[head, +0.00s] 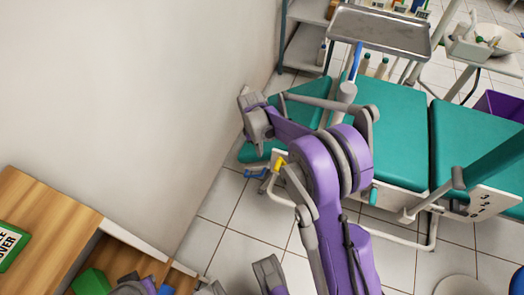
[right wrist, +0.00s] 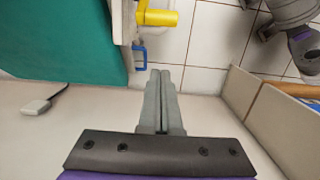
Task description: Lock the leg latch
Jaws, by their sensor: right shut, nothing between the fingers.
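A yellow lever (head: 280,164) and a small blue latch piece (head: 256,173) sit at the left, foot end of the green dental chair (head: 385,130). In the right wrist view the yellow lever (right wrist: 158,17) sticks out sideways and the blue latch piece (right wrist: 140,55) is below it. My right gripper (right wrist: 161,72) is shut and empty. Its tips appear close to the blue piece, just right of and below it; I cannot tell whether they touch. My left gripper's fingers cannot be made out.
A wall (head: 130,90) stands close at left. A wooden counter (head: 50,215) is at lower left. A metal tray (head: 380,30) hangs over the chair. The tiled floor (head: 225,225) has free room.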

